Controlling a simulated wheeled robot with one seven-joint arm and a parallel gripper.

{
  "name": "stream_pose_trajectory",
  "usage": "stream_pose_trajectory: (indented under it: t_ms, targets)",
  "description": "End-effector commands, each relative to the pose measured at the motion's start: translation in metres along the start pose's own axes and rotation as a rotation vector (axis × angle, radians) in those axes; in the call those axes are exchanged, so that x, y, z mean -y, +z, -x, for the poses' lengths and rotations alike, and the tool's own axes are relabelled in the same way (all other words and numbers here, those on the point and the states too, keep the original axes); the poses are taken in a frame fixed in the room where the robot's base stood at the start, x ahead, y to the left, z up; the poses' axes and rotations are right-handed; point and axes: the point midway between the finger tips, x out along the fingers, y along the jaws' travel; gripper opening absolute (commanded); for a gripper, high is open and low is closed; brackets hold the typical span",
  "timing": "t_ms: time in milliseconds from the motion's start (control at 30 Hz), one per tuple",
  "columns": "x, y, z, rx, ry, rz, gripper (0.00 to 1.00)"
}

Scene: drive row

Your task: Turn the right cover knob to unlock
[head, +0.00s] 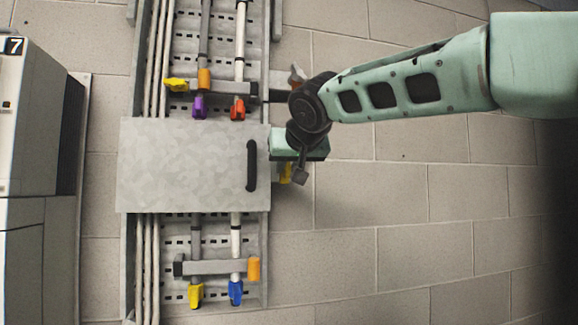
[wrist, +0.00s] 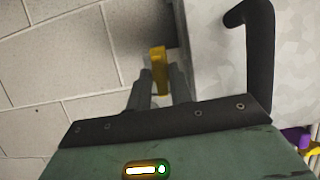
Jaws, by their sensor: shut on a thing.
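The grey metal cover (head: 185,165) lies flat across the tray, with a black bar handle (head: 252,165) near its right edge. The cover also shows at the right of the wrist view (wrist: 218,60). The yellow right cover knob (wrist: 158,66) is beside the cover's edge, between my gripper's (wrist: 159,84) two fingers, which are shut on it. In the head view a bit of the yellow knob (head: 286,173) shows below my green gripper body, which hides the rest. I cannot tell the knob's exact turn angle.
Above the cover are yellow (head: 177,85), orange, purple (head: 199,107) and red (head: 238,109) fittings on the rods. Below it are yellow (head: 195,295), blue (head: 236,291) and orange ones. A grey cabinet (head: 30,150) stands at left. Tiled floor at right is clear.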

Motion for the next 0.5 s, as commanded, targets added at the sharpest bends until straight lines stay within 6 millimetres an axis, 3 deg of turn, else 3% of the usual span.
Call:
stream_pose_trajectory:
  t_ms: [67,100,133,500]
  targets:
    - [-0.0003,0.0002,-0.0002,0.000,0.001,0.001,0.00]
    - [-0.0003,0.0002,-0.0002,0.000,0.001,0.001,0.29]
    - [-0.0003,0.0002,-0.0002,0.000,0.001,0.001,0.34]
    - [0.0001,0.0006,0.0050,-0.001,0.000,0.000,0.34]
